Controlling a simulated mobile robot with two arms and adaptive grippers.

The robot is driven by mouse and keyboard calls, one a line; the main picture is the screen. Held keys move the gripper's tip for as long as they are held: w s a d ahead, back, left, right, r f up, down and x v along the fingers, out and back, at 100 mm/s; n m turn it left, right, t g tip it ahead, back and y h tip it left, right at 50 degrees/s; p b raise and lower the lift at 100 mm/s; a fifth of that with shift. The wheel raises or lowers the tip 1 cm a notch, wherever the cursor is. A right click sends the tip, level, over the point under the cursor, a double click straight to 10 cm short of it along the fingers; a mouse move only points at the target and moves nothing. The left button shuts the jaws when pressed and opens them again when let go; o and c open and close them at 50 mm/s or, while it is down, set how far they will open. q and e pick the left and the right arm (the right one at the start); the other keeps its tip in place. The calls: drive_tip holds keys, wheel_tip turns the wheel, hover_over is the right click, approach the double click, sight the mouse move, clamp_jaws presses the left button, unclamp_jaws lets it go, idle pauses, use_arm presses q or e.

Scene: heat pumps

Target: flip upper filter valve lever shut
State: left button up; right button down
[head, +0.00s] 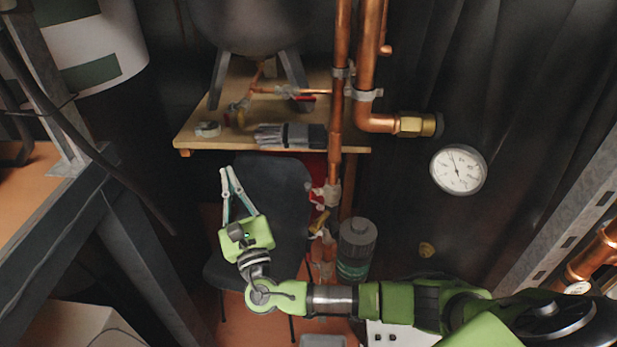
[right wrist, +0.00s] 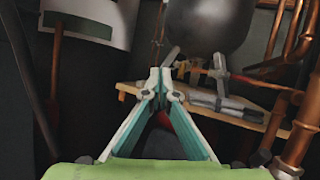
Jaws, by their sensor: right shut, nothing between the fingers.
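The copper filter pipework (head: 328,240) runs down the middle of the head view, above and beside a dark cylindrical filter body (head: 357,245). A valve with small red parts (head: 319,196) sits on the pipe just above it; I cannot clearly tell its lever's position. A brass-coloured fitting (head: 320,221) is below that valve. My right gripper (head: 227,172) is shut and empty, pointing up and away, left of the valve and apart from it. In the right wrist view its fingertips (right wrist: 160,80) meet in front of the wooden shelf. My left gripper is not in view.
A wooden shelf (head: 190,139) holds a dark tank (head: 265,22) on legs and a pair of gloves (head: 290,135). A dark chair (head: 270,190) stands below. Thick copper pipes (head: 367,60) and a round gauge (head: 458,170) are to the right.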

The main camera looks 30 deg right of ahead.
drive_tip(key=w+a+r+n+g+y, duration=0.25)
drive_tip(key=a+r+n+y, duration=0.35)
drive_tip(key=a+n+y, duration=0.55)
drive_tip(key=n+g+h+p, duration=0.7)
drive_tip(key=n+g+h, duration=0.4)
drive_tip(key=n+g, duration=0.5)
hover_over(312, 189)
drive_tip(key=shift+m, duration=0.25)
wheel_tip(312, 189, down, 10)
drive_tip(key=shift+w+a+r, duration=0.15)
drive_tip(key=shift+w+f, duration=0.15)
drive_tip(key=shift+f, duration=0.25)
